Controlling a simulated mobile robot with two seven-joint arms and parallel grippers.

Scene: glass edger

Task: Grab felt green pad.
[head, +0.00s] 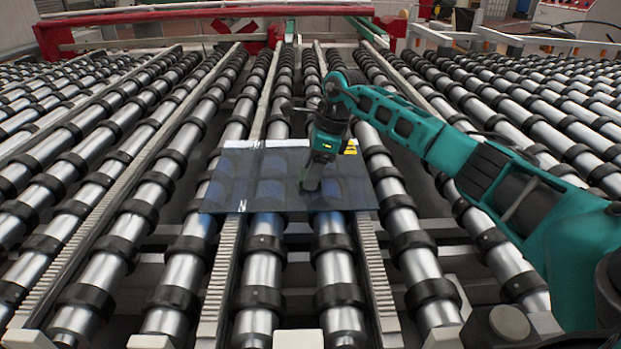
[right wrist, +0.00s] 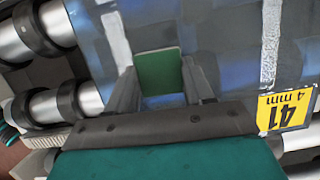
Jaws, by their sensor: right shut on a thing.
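The green felt pad (right wrist: 158,73) shows in the right wrist view as a small green square between the two grey fingers. My right gripper (right wrist: 160,84) is shut on it, one finger on each side. In the head view my right gripper (head: 311,184) points down at the glass sheet (head: 240,180), near its middle. From these views I cannot tell whether the pad touches the glass. My left gripper is in neither view.
The glass lies across several metal rollers with black rings (head: 337,262). A yellow label (right wrist: 288,110) marked 41, 4 mm is at the glass's right side, also visible in the head view (head: 351,147). A red frame (head: 150,28) crosses the back.

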